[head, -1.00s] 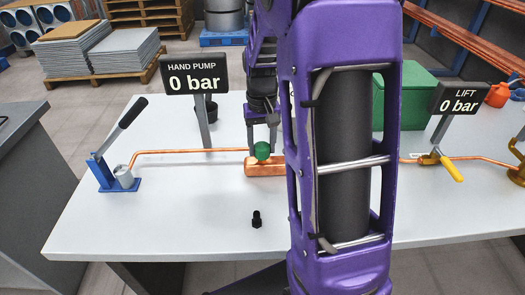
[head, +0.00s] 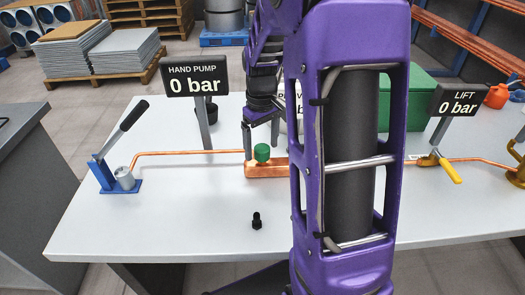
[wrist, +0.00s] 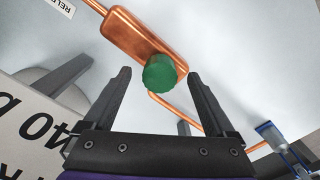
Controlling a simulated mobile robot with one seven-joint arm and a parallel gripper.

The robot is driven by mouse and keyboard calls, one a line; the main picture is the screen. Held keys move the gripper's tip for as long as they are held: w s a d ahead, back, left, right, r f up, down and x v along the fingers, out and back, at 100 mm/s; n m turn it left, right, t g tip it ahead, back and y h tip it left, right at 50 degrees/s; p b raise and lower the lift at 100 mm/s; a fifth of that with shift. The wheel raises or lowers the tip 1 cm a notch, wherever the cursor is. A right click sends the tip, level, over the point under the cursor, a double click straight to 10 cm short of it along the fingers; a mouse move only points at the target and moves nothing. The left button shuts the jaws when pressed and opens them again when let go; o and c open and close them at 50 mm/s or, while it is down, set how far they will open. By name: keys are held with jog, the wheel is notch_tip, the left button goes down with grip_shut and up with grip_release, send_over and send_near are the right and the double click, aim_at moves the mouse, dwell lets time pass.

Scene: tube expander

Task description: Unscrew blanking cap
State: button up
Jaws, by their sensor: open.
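A green ridged cap (head: 262,152) sits on top of a copper block (head: 266,171) on the white table. It also shows in the wrist view (wrist: 160,73), on the end of the copper block (wrist: 138,35). My gripper (head: 261,140) is open and empty, pointing down by the green cap. In the wrist view the cap appears between the two fingertips, with a gap on both sides. I cannot tell how far the tips are above it. A small black fitting (head: 257,221) stands on the table in front of the block.
A blue hand pump (head: 120,180) stands at the left, joined to the block by a copper pipe (head: 190,152). A hand pump sign (head: 194,82) reads 0 bar. A yellow-handled valve (head: 448,168) is at the right. My arm hides the table's middle right.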

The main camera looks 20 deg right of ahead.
aim_at(261, 147)
jog(key=shift+r+p, duration=2.15)
jog(key=shift+r, duration=0.9)
